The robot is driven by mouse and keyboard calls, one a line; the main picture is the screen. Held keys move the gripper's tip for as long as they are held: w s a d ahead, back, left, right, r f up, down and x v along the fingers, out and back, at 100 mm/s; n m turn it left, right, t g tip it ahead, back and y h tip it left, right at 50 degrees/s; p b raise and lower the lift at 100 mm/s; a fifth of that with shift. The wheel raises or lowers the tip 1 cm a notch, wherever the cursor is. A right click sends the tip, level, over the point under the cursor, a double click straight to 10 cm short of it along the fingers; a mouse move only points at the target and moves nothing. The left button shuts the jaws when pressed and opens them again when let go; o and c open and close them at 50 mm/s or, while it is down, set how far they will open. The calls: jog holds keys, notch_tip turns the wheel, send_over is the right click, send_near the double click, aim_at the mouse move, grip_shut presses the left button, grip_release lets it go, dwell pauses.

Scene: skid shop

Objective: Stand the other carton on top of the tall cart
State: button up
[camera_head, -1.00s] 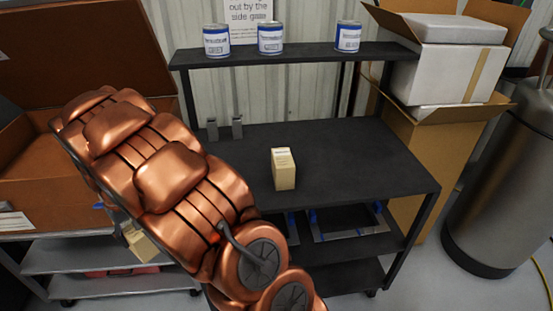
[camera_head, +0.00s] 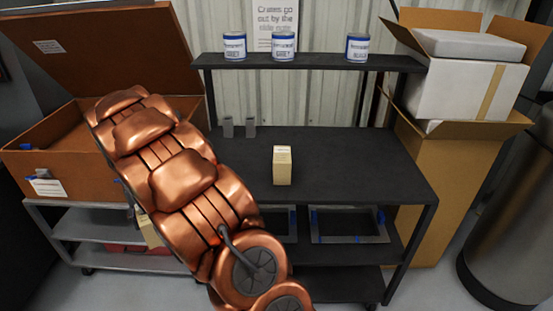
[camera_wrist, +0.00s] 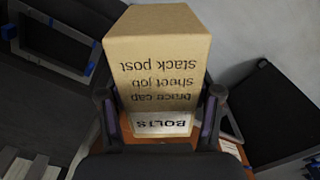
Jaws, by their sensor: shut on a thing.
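The tall cart (camera_head: 350,165) is dark grey, with a worktop, a raised back shelf and lower shelves. One tan carton (camera_head: 282,168) stands upright on its worktop, near the middle. My gripper (camera_wrist: 161,98) is shut on another tan carton (camera_wrist: 158,50), with a finger on each side. That carton shows upside-down print reading "brace cap", "sheet job" and "stack post", and a "BOLTS" label. In the head view, a small part of the held carton (camera_head: 149,232) shows left of the tall cart, low behind my copper arm. My arm hides the gripper there.
Two small grey pieces (camera_head: 239,128) stand at the worktop's rear left. A brown open crate (camera_head: 65,150) sits on a low cart (camera_head: 90,222) at left. Stacked boxes (camera_head: 450,180) stand at right. The worktop's right half is clear.

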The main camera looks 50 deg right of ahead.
jog(key=d+r+m+b, duration=0.15)
jog(key=d+m, duration=0.25)
jog(key=d, duration=0.6)
notch_tip(320, 180, up, 2)
jog(key=m+p, duration=0.3)
jog(key=p, duration=0.1)
send_over(238, 175)
jog(key=shift+s+a, duration=0.1)
jog(key=shift+a, duration=0.1)
jog(key=shift+d, duration=0.15)
notch_tip(238, 175, down, 2)
jog(key=shift+s+p, duration=0.1)
jog(key=shift+p, duration=0.55)
jog(key=shift+f, duration=0.75)
jog(key=shift+f, duration=0.1)
jog(key=o, duration=1.6)
jog(key=shift+c, duration=0.2)
